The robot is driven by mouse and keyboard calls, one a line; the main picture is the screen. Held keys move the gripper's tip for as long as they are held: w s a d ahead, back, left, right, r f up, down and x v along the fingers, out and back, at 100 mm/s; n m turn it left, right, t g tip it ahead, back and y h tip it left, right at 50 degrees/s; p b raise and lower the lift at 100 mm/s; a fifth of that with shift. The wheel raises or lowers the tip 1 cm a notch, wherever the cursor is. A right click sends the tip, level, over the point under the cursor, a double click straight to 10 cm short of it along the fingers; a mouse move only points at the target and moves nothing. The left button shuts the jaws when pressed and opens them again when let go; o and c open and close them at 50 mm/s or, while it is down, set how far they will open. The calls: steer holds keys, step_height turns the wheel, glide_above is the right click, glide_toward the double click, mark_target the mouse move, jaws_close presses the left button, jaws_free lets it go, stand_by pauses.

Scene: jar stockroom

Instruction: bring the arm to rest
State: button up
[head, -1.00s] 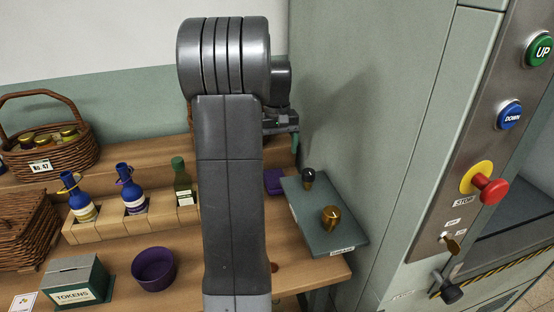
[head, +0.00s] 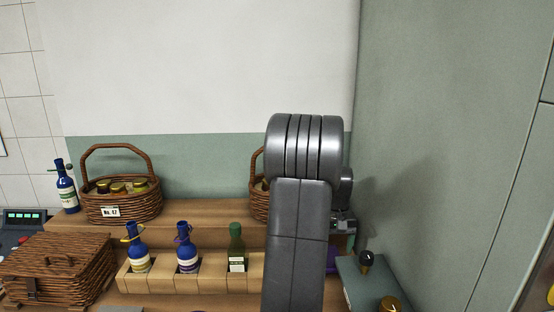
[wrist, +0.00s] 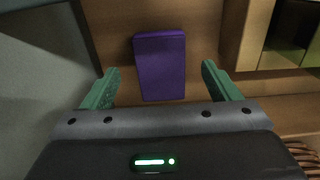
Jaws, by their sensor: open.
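My arm stands upright in the head view, in front of the right end of the wooden shelf unit. In the wrist view my gripper (wrist: 160,88) is open, with its two green fingers spread wide and nothing between them. A purple block (wrist: 160,66) lies on the wood beyond the fingertips, apart from them. In the head view only a sliver of the purple block (head: 332,259) shows beside my arm. My gripper's fingers are mostly hidden behind the arm there.
A wooden rack (head: 212,284) holds blue and green bottles left of my arm. A basket of jars (head: 124,207), a lidded basket (head: 58,270) and a blue bottle (head: 66,187) stand further left. A grey-green tray (head: 365,290) with a dark knob and a brass knob lies at the right, near the cabinet wall (head: 440,150).

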step_height(320, 180, down, 4)
steer(key=shift+r, duration=0.15)
steer(key=shift+w+r, duration=0.1)
steer(key=shift+r, duration=1.65)
